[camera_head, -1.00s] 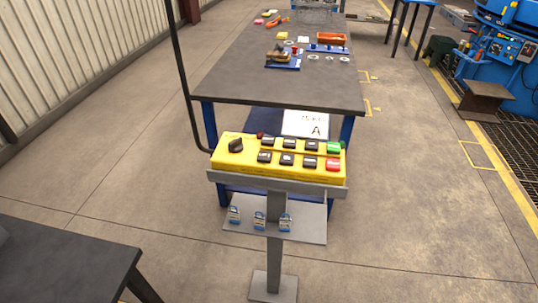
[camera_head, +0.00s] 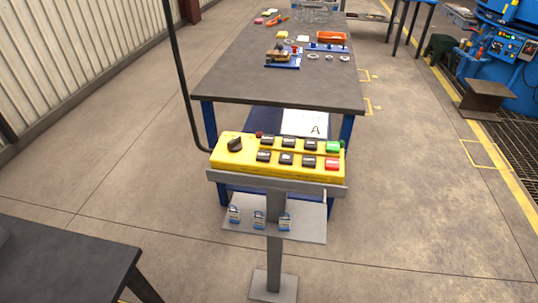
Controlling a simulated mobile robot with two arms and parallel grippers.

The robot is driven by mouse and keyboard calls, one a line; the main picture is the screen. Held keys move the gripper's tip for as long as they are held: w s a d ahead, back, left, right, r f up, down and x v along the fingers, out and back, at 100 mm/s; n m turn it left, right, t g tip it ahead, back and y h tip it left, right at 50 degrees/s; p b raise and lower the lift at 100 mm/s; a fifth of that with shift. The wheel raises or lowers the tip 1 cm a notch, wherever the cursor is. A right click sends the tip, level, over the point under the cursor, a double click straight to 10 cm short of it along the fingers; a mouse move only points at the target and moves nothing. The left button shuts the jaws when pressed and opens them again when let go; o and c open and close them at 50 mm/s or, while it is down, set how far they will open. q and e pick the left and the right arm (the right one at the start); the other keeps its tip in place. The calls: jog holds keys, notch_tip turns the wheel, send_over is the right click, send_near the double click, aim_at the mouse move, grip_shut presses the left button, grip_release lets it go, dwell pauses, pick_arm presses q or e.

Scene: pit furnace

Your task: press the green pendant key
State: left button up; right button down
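The yellow pendant box (camera_head: 225,161) lies on a grey stand (camera_head: 272,250) in the middle of the view. The green key (camera_head: 333,146) is at its upper right corner, just above the red key (camera_head: 332,163). Several black keys (camera_head: 288,144) sit in two rows to the left of these. A black rotary knob (camera_head: 235,144) is at the box's left end. I cannot tell whether the green key is pressed in. Neither of my grippers shows in the view.
A grey-topped workbench (camera_head: 270,90) with parts stands behind the pendant. A dark table (camera_head: 70,260) is at the lower left. A black cable (camera_head: 180,75) rises from the box.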

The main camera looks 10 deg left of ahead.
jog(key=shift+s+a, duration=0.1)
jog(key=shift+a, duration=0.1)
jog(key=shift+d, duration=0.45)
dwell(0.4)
